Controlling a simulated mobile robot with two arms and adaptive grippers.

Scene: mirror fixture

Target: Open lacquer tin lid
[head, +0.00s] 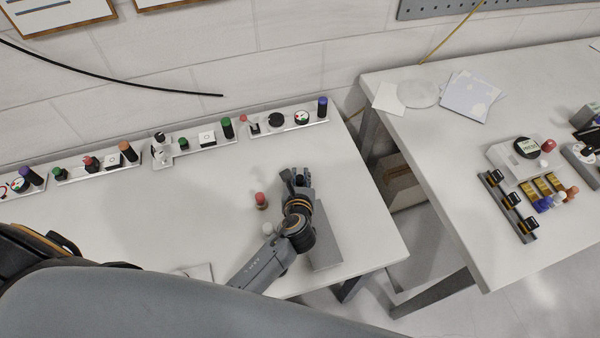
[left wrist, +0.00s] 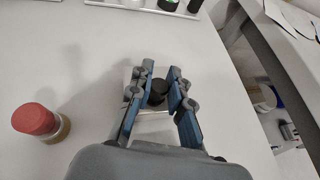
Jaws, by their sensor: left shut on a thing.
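My left gripper (head: 299,178) reaches over the right part of the white table. In the left wrist view its two blue-padded fingers (left wrist: 160,95) are shut on a small black round piece (left wrist: 158,90). This piece sits over a pale, square-looking body (left wrist: 152,110) between the fingers. I cannot tell for certain whether they are the lacquer tin and its lid. In the head view the gripper hides most of them. My right gripper is not in view.
A red-capped bottle (head: 261,200) stands left of the gripper, and a white round piece (head: 267,228) is nearer. A grey block (head: 323,240) lies beside my forearm. Strips with knobs and switches (head: 205,138) line the table's back. A second table (head: 440,160) stands right, across a gap.

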